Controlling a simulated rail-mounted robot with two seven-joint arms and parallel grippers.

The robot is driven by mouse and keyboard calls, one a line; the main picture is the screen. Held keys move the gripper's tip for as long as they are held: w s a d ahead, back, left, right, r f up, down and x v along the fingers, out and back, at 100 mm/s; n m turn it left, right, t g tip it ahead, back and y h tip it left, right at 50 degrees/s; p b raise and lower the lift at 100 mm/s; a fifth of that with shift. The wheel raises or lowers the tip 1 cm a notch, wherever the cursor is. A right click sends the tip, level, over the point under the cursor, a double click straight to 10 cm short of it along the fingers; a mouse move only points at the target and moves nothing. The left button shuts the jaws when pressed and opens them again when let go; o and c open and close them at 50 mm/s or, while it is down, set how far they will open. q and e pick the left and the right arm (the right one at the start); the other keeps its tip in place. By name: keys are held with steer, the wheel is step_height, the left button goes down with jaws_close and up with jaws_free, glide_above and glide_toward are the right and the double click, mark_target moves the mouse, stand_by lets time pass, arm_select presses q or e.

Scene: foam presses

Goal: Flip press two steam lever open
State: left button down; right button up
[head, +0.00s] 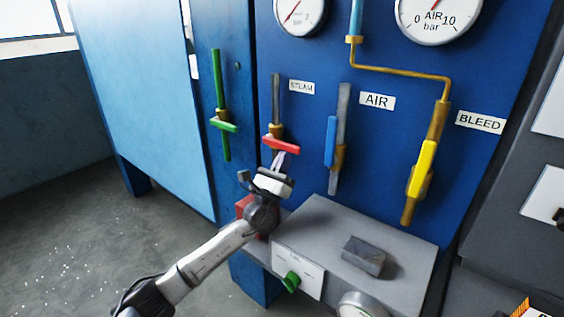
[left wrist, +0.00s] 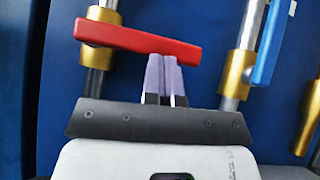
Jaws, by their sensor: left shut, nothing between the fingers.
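The red steam lever (head: 282,146) lies crosswise to its pipe, on a brass valve under the STEAM label (head: 301,87). In the left wrist view the red lever (left wrist: 140,41) runs across the upper left, tilted slightly down to the right. My left gripper (head: 279,160) is just below the lever in the head view. In the left wrist view its fingers (left wrist: 165,80) are together, with their tips at the lever's lower edge near its right end. Nothing is between them. Whether the tips touch the lever I cannot tell. My right gripper is not in view.
The blue AIR lever (head: 330,141) and yellow BLEED lever (head: 422,168) stand along their pipes to the right. A green lever (head: 223,125) is to the left. A grey box (head: 350,225) with a metal block (head: 364,256) juts out below.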

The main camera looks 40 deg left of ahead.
arm_select(q)
steer(key=shift+r+n+y, duration=0.25)
steer(key=shift+n+y, duration=0.25)
steer(key=shift+y, duration=0.2)
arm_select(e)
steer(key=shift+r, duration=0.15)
arm_select(q)
steer(key=shift+d+r+p, duration=0.15)
steer(key=shift+r+p, duration=0.5)
steer(key=a+r+n+g+y+p, duration=0.2)
steer(key=r+n+g+y+p, duration=0.2)
steer(key=n+g+p, duration=0.3)
steer(key=a+r+n+g+y+p, duration=0.2)
steer(key=r+n+g+y+p, duration=0.2)
steer(key=n+p, duration=1.2)
steer(key=g+p, duration=0.1)
steer(key=g, duration=0.2)
steer(key=shift+a+r+n+g+p, duration=0.3)
steer(key=shift+n+p, duration=0.05)
steer(key=shift+n, duration=0.05)
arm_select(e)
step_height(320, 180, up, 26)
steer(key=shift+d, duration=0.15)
